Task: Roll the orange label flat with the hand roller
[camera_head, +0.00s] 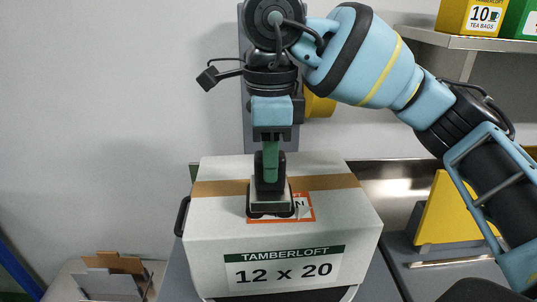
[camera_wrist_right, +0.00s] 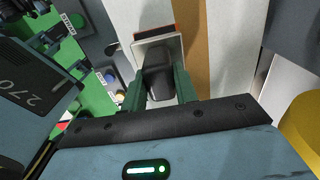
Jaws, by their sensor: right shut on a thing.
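The white carton (camera_head: 215,225) stands in the middle of the head view, marked "TAMBERLOFT 12 x 20", with brown tape (camera_head: 220,188) across its top. The orange label (camera_head: 306,208) lies on the carton top, partly over the tape's front side; the roller hides much of it. My right gripper (camera_head: 270,160) points straight down, shut on the dark handle of the hand roller (camera_head: 270,185). The roller's lower end is at the label and seems to touch it. In the right wrist view the roller (camera_wrist_right: 157,70) sits between the green fingers (camera_wrist_right: 160,92). My left gripper is not in view.
A shelf (camera_head: 450,40) at the upper right holds a yellow tea box (camera_head: 465,15) and a green one (camera_head: 520,20). A yellow wedge-shaped thing (camera_head: 448,212) stands right of the carton. Folded cardboard (camera_head: 112,272) lies at the lower left.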

